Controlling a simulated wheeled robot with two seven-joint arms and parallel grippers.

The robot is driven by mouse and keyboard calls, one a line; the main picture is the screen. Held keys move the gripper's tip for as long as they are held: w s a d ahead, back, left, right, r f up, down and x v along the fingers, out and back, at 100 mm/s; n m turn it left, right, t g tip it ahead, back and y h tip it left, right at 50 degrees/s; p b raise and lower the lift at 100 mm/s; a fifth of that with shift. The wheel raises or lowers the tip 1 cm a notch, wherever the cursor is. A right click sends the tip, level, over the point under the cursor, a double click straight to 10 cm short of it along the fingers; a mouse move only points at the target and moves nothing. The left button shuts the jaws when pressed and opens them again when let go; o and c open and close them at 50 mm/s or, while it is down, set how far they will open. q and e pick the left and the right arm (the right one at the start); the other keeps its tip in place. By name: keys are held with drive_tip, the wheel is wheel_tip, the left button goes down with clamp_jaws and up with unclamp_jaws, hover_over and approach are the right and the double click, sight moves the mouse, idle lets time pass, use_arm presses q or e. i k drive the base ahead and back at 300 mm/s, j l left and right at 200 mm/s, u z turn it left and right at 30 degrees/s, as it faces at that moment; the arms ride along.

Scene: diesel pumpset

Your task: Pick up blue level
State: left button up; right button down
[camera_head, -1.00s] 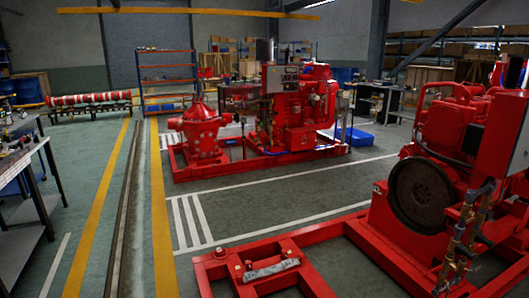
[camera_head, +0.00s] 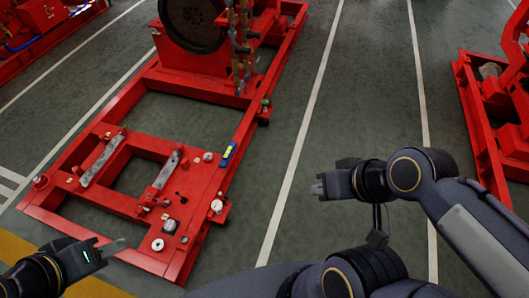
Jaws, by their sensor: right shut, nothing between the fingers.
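The blue level (camera_head: 228,155) is a small blue bar with some yellow. It lies on the right rail of the red steel base frame (camera_head: 200,205). My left gripper (camera_head: 114,246) is at the lower left, near the frame's front left edge and well apart from the level. Its fingers are small and blurred, so I cannot tell whether it is open. My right gripper (camera_head: 317,188) is shut and empty over the floor, to the right of and below the level in the picture.
Grey metal bars (camera_head: 167,170), bolts and round fittings sit on the frame's front part. A red engine with a dark flywheel (camera_head: 192,22) stands at its back. Another red frame (camera_head: 483,130) is at the right. Bare floor (camera_head: 365,110) lies between the two frames.

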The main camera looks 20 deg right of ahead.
sight(226, 156)
drive_tip(key=z, duration=0.2)
drive_tip(key=i+l, duration=0.3)
drive_tip(key=i, duration=0.2)
drive_tip(key=i+l+u, duration=0.2)
drive_tip(key=u, duration=0.15)
drive_tip(key=i+l+u, duration=0.55)
drive_tip(key=u, duration=0.95)
